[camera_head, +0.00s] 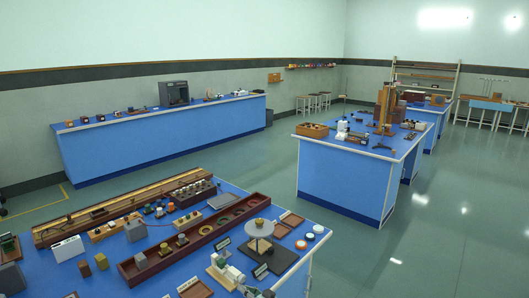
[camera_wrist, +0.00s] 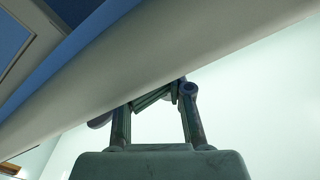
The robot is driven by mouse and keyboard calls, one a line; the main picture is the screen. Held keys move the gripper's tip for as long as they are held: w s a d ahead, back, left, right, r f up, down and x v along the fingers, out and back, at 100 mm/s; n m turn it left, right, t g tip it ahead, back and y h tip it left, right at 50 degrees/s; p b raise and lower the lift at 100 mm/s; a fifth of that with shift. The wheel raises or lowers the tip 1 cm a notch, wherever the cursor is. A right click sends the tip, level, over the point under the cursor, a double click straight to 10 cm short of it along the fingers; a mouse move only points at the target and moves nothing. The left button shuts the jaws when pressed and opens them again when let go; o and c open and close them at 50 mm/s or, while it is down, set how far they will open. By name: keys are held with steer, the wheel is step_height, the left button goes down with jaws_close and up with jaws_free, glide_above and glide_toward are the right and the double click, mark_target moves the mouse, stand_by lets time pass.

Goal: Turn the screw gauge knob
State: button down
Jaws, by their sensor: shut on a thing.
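My gripper (camera_wrist: 157,98) shows from behind in the wrist view, with its dark grey-green palm at the bottom and two jointed fingers reaching up. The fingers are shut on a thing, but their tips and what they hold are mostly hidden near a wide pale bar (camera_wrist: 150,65). I cannot make out the screw gauge or its knob in the wrist view. In the head view, a small pale jointed shape (camera_head: 226,271) stands at the front of the near blue bench (camera_head: 232,189). I cannot tell whether it is the gauge or part of my arm.
The near bench holds a long reddish tray (camera_head: 195,242), a round grey platform (camera_head: 258,229), a dark board (camera_head: 284,262) and several small blocks. A second blue bench (camera_head: 340,180) stands to the right, another (camera_head: 160,141) along the wall. The floor between is clear.

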stand_by(0.5)
steer(key=shift+f, duration=0.35)
steer(key=v, duration=0.6)
steer(key=shift+p, duration=0.45)
steer(key=shift+a, duration=0.2)
